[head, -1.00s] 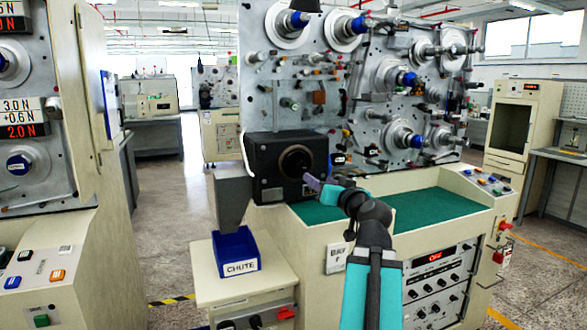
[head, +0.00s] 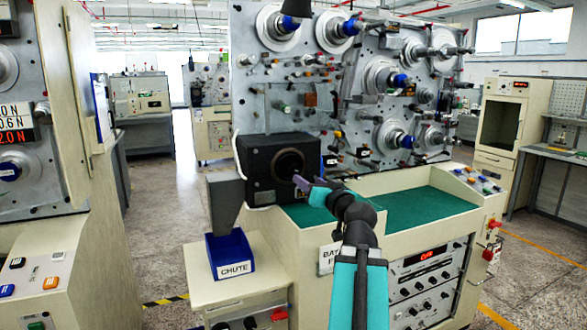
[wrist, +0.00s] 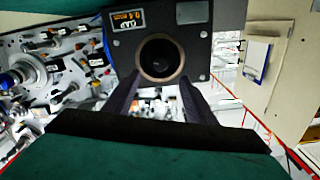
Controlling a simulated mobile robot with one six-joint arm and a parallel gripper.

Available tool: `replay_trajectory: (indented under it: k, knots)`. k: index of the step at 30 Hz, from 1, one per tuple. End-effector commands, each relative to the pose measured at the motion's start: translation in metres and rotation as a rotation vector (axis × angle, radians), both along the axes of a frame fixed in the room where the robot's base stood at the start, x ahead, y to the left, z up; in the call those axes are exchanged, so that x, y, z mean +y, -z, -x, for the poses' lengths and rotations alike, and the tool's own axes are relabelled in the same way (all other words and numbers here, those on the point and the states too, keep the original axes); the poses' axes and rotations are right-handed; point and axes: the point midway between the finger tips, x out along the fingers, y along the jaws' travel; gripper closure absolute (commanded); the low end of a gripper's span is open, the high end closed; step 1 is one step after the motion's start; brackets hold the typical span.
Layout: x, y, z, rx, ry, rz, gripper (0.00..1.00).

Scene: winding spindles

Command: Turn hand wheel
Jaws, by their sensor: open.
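In the wrist view my gripper (wrist: 161,84) is open, with one finger on each side of the wheel's lower edge. Nothing is between the fingers. I cannot tell whether they touch the wheel.
A grey chute (head: 226,203) and a blue bin (head: 230,256) marked "CHUTE" stand left of the box. A green worktop (head: 430,212) lies to the right, below the panel of spindles (head: 345,80). Another machine (head: 45,235) stands at the left, with open floor between.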

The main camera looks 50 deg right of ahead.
Motion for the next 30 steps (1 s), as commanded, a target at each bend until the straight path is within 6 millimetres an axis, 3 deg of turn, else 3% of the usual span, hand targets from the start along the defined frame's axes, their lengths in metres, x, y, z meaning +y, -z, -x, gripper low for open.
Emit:
replay_trajectory:
  k: [30]
  knots:
    - [-0.009,-0.003,-0.026,0.000,-0.007,-0.001,0.49]
